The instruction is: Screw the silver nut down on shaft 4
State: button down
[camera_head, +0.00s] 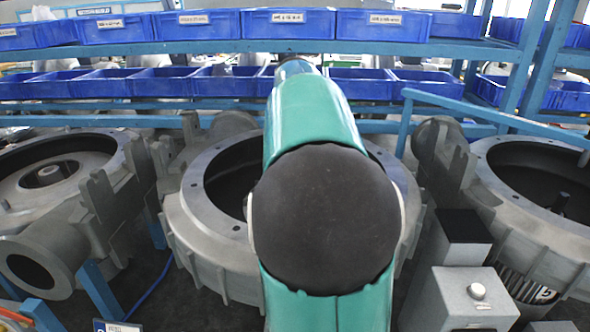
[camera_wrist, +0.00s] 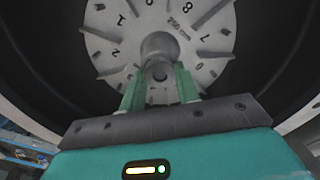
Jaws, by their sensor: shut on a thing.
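In the wrist view my gripper (camera_wrist: 158,80) has its two green fingers on either side of a small round grey piece with a dark centre, which I take to be the silver nut (camera_wrist: 160,72). It sits at the hub of a grey impeller disc (camera_wrist: 190,50) marked with numbers and "250 mm". The shaft is largely hidden by the nut and fingers, and no label 4 for it is readable. I cannot tell how far down the nut sits. In the head view my arm covers my gripper and part of the middle blower housing (camera_head: 197,245).
More blower housings stand at left (camera_head: 80,150) and right (camera_head: 540,235). A grey box (camera_head: 462,305) with a silver round piece (camera_head: 476,291) on top is at lower right. Blue bins (camera_head: 290,22) fill the shelves behind. The dark housing wall (camera_wrist: 50,50) surrounds my gripper.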

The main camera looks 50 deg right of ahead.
jog(key=m, duration=0.5)
jog(key=c, duration=1.3)
grip_release()
jog(key=shift+n, duration=0.3)
